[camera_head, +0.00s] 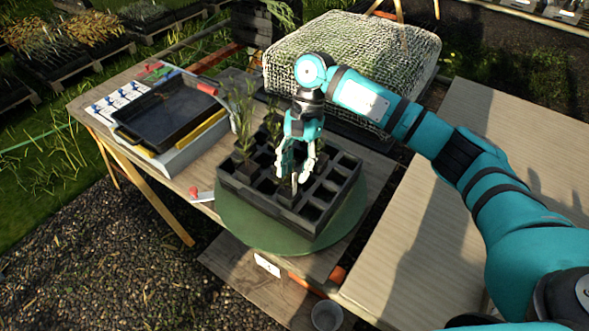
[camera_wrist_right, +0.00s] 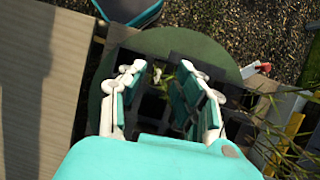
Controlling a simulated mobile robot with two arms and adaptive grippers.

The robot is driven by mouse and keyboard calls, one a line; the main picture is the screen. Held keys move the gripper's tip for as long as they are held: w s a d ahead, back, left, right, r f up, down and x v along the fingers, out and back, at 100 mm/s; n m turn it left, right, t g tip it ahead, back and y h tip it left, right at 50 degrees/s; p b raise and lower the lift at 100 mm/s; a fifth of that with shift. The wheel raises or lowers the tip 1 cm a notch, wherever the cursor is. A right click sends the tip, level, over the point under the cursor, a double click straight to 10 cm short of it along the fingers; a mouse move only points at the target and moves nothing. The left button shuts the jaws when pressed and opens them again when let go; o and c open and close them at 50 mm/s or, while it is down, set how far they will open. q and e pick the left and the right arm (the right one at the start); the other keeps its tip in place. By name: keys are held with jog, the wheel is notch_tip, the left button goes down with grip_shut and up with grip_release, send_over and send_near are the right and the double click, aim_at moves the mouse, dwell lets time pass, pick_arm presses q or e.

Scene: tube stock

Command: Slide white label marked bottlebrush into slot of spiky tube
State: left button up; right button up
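My right gripper (camera_head: 290,178) points down over the front middle of the black cell tray (camera_head: 262,200). In the right wrist view its fingers (camera_wrist_right: 160,88) stand apart with a gap between them. A small pale sliver (camera_wrist_right: 157,76) shows in that gap; I cannot tell if it is the white label, or if it is in a cell. A tall spiky plant (camera_head: 243,118) stands in a tube at the tray's left side, and another (camera_head: 272,122) stands behind the gripper. No lettering is readable, and the label slots are too small to make out. My left gripper is out of view.
The tray sits on a round green turntable (camera_head: 240,232) at the table edge. A white and red item (camera_head: 202,196) lies left of it. A black pan (camera_head: 172,112) stands at the back left, a mesh-covered block (camera_head: 350,50) behind. A bare board (camera_head: 440,200) lies right.

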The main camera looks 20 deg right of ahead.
jog(key=v, duration=1.1)
